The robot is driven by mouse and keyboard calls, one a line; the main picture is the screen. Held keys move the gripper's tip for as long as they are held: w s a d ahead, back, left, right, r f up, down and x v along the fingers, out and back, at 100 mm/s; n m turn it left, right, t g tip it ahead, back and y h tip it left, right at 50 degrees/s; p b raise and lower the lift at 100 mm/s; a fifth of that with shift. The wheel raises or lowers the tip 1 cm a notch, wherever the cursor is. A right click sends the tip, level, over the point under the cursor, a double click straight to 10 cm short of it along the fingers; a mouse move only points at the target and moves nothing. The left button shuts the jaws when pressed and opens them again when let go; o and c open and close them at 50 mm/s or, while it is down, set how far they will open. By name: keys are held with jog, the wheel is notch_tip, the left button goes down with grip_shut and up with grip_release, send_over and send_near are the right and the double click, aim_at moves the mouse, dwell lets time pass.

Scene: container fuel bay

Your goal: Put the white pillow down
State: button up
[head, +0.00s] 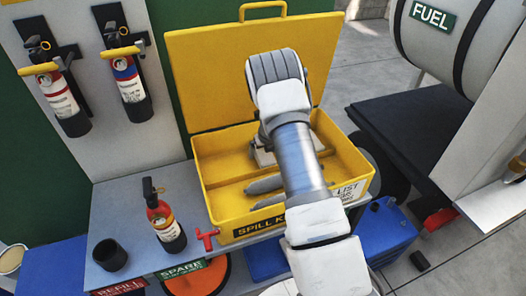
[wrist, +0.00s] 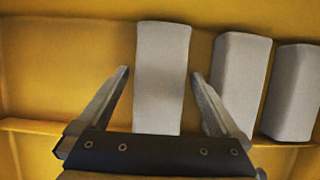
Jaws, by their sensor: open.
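A white pillow (wrist: 162,80) lies in the yellow spill kit box (head: 222,210), in the middle of the wrist view. My gripper (wrist: 160,74) is open, with one finger on each side of this pillow. Small gaps show between the fingers and its sides. Two more pale pillows, a middle one (wrist: 239,75) and a right one (wrist: 291,92), stand to the right of my gripper. In the head view my arm hides most of the gripper and the pillows inside the box.
The box's yellow lid (head: 215,75) stands open behind. A yellow divider (wrist: 28,125) crosses the box. Grey rolls (head: 264,185) lie in its front part. A small extinguisher (head: 165,222), a red fitting (head: 207,238) and a black cup (head: 109,255) stand on the bench left of the box.

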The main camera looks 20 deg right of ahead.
jog(key=shift+r, duration=0.1)
jog(key=s+a+r+n+y, duration=0.1)
jog(key=s+a+r+n, duration=0.4)
jog(key=r, duration=0.6)
jog(key=s+a+r+n+p, duration=0.1)
jog(key=s+a+r+n, duration=0.1)
jog(key=s+r+n, duration=0.65)
jog(key=s+a+r+n+y, duration=0.1)
jog(key=s+a+r+n, duration=0.25)
jog(key=r, duration=0.95)
jog(key=s+a+r+n+h, duration=0.1)
jog(key=s+r+n, duration=0.2)
jog(key=s+n, duration=0.6)
jog(key=s+a+r+n+t+h, duration=0.1)
jog(key=s+r+n, duration=0.1)
jog(key=s+n, duration=0.8)
jog(key=s, duration=0.3)
jog(key=shift+a+r, duration=0.2)
jog(key=shift+r, duration=0.2)
